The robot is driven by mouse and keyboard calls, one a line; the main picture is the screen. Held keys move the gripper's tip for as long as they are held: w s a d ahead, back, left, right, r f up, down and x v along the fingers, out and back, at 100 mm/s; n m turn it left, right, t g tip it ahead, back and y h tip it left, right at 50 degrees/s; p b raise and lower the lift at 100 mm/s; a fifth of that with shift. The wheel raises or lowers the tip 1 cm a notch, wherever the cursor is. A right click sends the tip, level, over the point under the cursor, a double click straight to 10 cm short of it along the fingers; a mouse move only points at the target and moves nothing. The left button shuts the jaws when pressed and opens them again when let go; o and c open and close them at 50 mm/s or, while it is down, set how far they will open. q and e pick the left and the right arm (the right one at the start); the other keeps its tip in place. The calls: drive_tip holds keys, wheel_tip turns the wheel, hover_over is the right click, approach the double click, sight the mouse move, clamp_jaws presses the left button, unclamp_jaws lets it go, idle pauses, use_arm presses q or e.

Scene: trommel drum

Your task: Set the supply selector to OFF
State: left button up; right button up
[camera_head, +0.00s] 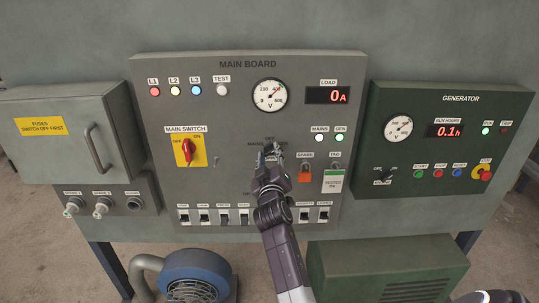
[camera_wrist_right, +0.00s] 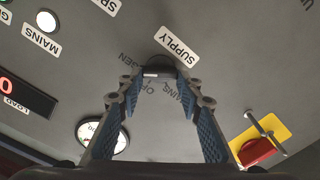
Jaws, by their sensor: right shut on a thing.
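The supply selector (camera_wrist_right: 157,62) is a small dark round knob on the grey main board (camera_head: 230,120), under a SUPPLY label (camera_wrist_right: 178,42) in the right wrist view. Printed words around it read GEN, OFF and MAINS, partly hidden by the fingers. My right gripper (camera_wrist_right: 156,80) is shut on the knob, with blue-padded fingers on either side. A pale mark shows on the knob's edge, but I cannot tell surely which word it points to. In the head view my right gripper (camera_head: 270,156) covers the knob.
The red main switch (camera_head: 187,152) on its yellow plate lies left of my gripper. An orange SPARE part (camera_head: 305,173) and a hanging tag (camera_head: 332,182) are close on the right. Several small switches line the board's bottom. MAINS (camera_head: 319,138) and GEN (camera_head: 339,138) lamps are lit.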

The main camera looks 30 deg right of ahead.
drive_tip(key=n+p, duration=0.1)
drive_tip(key=n, duration=0.4)
drive_tip(key=n+p, duration=0.1)
drive_tip(key=n, duration=0.4)
drive_tip(key=shift+d+n, duration=0.1)
drive_tip(key=shift+n, duration=0.2)
drive_tip(key=shift+p, duration=0.3)
drive_tip(key=o, duration=1.2)
drive_tip(key=shift+w+d+f, duration=0.1)
drive_tip(key=shift+d+f, duration=0.05)
drive_tip(key=shift+f, duration=0.1)
drive_tip(key=shift+c, duration=0.2)
